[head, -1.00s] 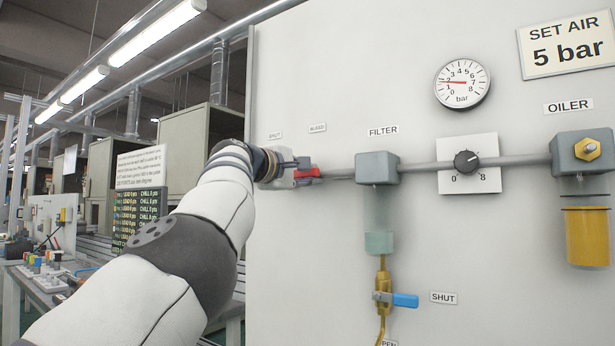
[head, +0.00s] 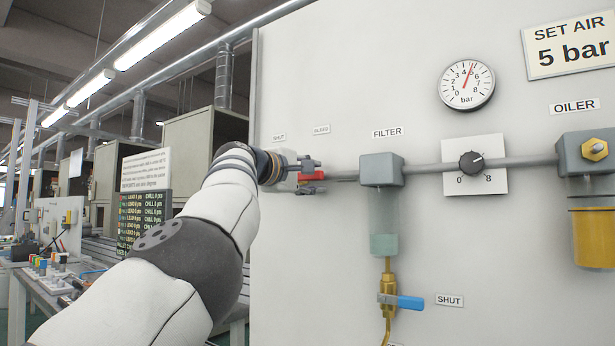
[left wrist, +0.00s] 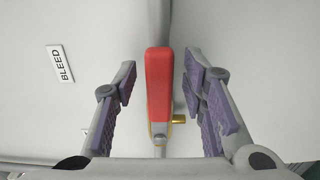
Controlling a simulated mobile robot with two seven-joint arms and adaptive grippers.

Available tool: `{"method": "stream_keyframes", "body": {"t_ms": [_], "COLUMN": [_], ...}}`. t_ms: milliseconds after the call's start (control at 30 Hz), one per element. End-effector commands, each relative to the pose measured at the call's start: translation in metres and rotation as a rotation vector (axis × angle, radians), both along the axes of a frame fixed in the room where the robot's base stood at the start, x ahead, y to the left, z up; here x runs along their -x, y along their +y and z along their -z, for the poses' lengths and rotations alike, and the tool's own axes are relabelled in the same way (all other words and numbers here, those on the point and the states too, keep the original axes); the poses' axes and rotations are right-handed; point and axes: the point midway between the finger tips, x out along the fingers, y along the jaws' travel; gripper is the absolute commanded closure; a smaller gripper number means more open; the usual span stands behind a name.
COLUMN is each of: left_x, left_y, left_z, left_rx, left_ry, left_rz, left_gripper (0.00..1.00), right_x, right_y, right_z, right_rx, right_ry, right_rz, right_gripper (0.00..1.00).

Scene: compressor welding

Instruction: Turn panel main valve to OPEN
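The panel main valve's red handle (head: 312,176) is at the left end of the grey pipe. In the left wrist view the red handle (left wrist: 159,88) runs lengthwise in line with the pipe. My left gripper (head: 306,175) is open around it, one finger above and one below in the head view. In the left wrist view the fingers of my left gripper (left wrist: 160,82) stand either side of the handle with visible gaps. The valve body is mostly hidden by the gripper. The pressure gauge (head: 466,85) reads about 5. My right gripper is not in view.
Along the pipe sit the filter (head: 382,170), the regulator knob (head: 471,163) and the oiler (head: 588,153). A blue drain handle (head: 410,302) hangs below the filter. SHUT (head: 279,137) and BLEED (head: 321,129) labels are above the valve. A workbench (head: 42,292) stands at the left.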

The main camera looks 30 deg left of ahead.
Motion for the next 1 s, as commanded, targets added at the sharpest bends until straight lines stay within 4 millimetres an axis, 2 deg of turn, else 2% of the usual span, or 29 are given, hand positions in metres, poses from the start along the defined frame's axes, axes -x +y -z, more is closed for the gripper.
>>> {"method": "stream_keyframes", "body": {"t_ms": [167,500,600,733,1000], "left_x": [0.018,0.095,0.11,0.118,0.119], "left_y": [0.002,0.006,0.008,0.009,0.009], "left_z": [-0.001,-0.001,-0.001,0.0,0.0], "left_rx": [0.002,0.0,0.0,-0.001,-0.001], "left_ry": [0.0,-0.003,-0.002,-0.001,-0.001], "left_rz": [-0.004,0.0,0.0,0.001,0.001], "left_gripper": [0.62,0.62,0.62,0.62,0.62], "right_x": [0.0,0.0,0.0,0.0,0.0], "right_y": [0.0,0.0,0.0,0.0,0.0], "right_z": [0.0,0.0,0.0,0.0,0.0], "right_rx": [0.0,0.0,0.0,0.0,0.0], "right_ry": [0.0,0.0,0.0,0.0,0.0], "right_rz": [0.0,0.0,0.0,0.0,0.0], "right_gripper": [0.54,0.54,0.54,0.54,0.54]}}
